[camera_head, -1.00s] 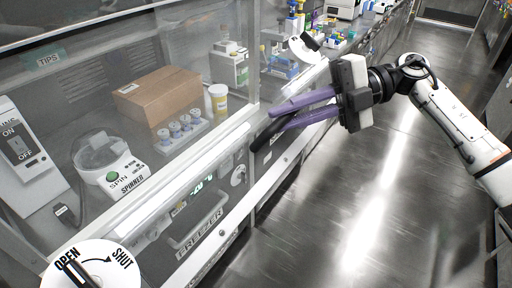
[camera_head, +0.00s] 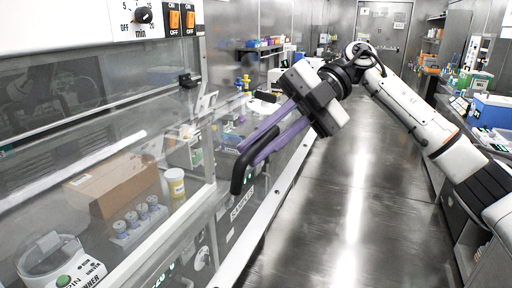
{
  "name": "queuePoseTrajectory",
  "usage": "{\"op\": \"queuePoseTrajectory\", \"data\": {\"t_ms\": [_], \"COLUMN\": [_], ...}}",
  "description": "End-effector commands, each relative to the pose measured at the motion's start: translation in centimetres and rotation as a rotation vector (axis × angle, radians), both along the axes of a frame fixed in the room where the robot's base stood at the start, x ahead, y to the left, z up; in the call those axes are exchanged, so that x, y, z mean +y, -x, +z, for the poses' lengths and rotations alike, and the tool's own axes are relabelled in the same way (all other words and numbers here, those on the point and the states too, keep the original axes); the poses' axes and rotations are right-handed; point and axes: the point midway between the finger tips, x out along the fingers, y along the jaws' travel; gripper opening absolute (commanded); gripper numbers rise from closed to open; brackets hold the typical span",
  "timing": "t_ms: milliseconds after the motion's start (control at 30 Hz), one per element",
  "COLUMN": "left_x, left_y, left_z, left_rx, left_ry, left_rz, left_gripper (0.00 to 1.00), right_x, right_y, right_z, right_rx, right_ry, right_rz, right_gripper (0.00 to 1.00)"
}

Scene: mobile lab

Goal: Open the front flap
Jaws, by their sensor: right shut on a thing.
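The clear front panel (camera_head: 60,150) of the enclosure fills the left of the head view, with a pale lower frame edge; I take this as the front flap, though its outline is hard to make out. A black bar handle (camera_head: 236,180) sits just right of the panel's right edge. My right gripper (camera_head: 247,154) reaches in from the right with two long purple fingers, shut on the black handle, whose lower end shows beneath the fingertips. Whether the handle joins the clear panel is unclear. My left gripper is not in view.
A dial (camera_head: 142,15) and orange switches (camera_head: 175,19) are above. The aisle floor (camera_head: 330,210) is clear; a blue box (camera_head: 492,112) stands far right.

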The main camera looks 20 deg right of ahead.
Motion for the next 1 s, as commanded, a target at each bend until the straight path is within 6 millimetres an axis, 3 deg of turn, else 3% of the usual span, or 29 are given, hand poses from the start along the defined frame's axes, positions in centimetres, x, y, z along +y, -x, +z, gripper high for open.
{"op": "queuePoseTrajectory", "data": {"t_ms": [133,167,267,667,1000], "left_x": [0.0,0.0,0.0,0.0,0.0], "left_y": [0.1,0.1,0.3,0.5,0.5], "left_z": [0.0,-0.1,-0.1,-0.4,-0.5], "left_rx": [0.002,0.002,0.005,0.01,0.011], "left_ry": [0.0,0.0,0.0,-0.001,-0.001], "left_rz": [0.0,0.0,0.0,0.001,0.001], "left_gripper": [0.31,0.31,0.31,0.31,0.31], "right_x": [0.2,0.2,0.2,-0.7,-6.2], "right_y": [-0.2,-0.2,-0.2,-0.3,-1.1], "right_z": [0.1,0.1,0.1,0.4,3.7], "right_rx": [-0.005,-0.005,-0.004,-0.002,-0.005], "right_ry": [-0.004,-0.004,-0.003,-0.001,-0.005], "right_rz": [-0.004,-0.004,-0.004,-0.005,-0.007], "right_gripper": [0.0,0.16,0.32,0.32,0.32]}}
